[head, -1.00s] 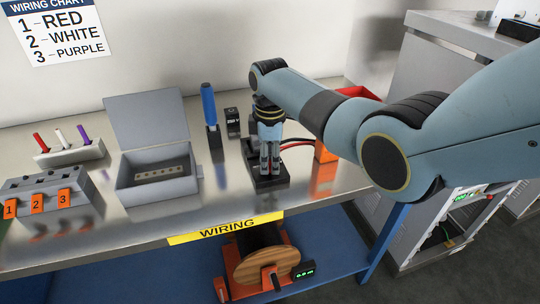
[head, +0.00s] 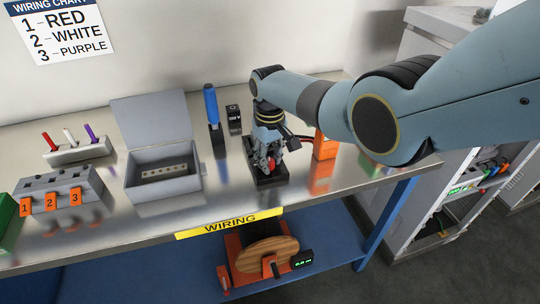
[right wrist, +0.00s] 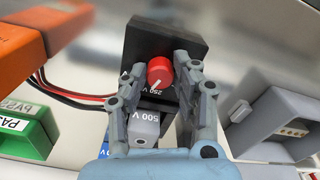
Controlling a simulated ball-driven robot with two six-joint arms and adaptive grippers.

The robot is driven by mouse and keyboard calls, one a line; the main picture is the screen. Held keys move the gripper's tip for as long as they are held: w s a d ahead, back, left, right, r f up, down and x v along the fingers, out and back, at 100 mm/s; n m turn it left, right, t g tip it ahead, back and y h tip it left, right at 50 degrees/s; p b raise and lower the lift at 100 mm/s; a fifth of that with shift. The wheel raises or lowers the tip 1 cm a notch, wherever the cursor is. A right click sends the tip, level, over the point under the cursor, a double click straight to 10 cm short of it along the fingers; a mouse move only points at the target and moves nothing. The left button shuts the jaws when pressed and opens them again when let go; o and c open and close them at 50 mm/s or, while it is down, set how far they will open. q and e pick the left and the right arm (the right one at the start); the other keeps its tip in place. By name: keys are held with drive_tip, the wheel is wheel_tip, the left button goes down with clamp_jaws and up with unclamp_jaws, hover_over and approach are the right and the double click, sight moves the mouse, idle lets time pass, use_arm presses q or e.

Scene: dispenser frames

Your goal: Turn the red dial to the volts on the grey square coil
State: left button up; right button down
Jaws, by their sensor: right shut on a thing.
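The red dial (right wrist: 160,70) sits on a black tester (right wrist: 140,45); its white pointer line points down and left, towards a "250 V" marking. My right gripper (right wrist: 158,68) has its two fingers around the dial, shut on it. The dial also shows as a red patch (head: 271,162) in the head view, partly hidden by the fingers. A grey square block (right wrist: 145,128) shows between the fingers in the right wrist view, with "500 V" lettering at it. A blue piece (right wrist: 106,148) is mostly hidden beside it. My left gripper is not in view.
An open grey box (head: 162,188), a blue-handled tool (head: 211,105) and a dark block (head: 234,118) stand left of the tester. An orange item (head: 325,147) stands to its right, with red and black cables.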

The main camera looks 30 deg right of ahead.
sight(270, 161)
drive_tip(key=m, duration=0.4)
drive_tip(key=shift+m+p, duration=0.4)
idle(0.4)
drive_tip(key=c, duration=1)
unclamp_jaws()
drive_tip(key=shift+r, duration=0.1)
wheel_tip(270, 161, up, 12)
drive_tip(key=shift+f, duration=0.1)
